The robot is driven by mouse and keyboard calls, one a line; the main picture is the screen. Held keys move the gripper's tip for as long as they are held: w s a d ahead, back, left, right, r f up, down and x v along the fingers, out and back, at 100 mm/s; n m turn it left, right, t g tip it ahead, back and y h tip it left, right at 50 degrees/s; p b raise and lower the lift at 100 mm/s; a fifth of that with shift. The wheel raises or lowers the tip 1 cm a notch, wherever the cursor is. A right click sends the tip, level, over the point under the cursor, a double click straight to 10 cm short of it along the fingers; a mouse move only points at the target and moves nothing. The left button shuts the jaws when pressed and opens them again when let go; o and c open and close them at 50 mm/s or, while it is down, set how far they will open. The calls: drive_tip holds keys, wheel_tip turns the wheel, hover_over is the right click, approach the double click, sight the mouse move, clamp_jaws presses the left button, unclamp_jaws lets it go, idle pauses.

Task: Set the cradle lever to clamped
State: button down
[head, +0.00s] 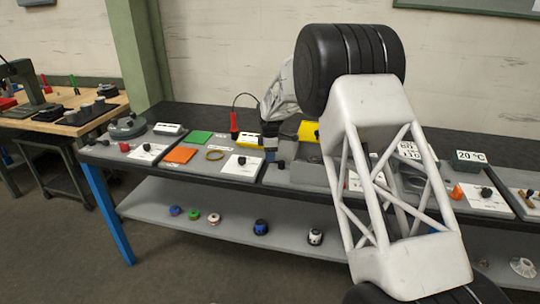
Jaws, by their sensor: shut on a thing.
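My gripper (270,155) is small in the head view, pointing down at the bench just left of a grey fixture (305,150). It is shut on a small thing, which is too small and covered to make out. A dark knob (281,164) shows just right of and below the fingertips. I cannot tell whether this knob is part of the cradle lever, nor read the lever's setting. My large white arm link hides part of the bench right of the fixture.
A red-handled tool (234,124) stands behind. Several small round parts sit on the lower shelf (150,203). A 20 °C display (470,156) stands right.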

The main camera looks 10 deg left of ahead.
drive_tip(key=c, duration=0.8)
unclamp_jaws()
drive_tip(key=shift+r, duration=0.1)
drive_tip(key=shift+r, duration=3.8)
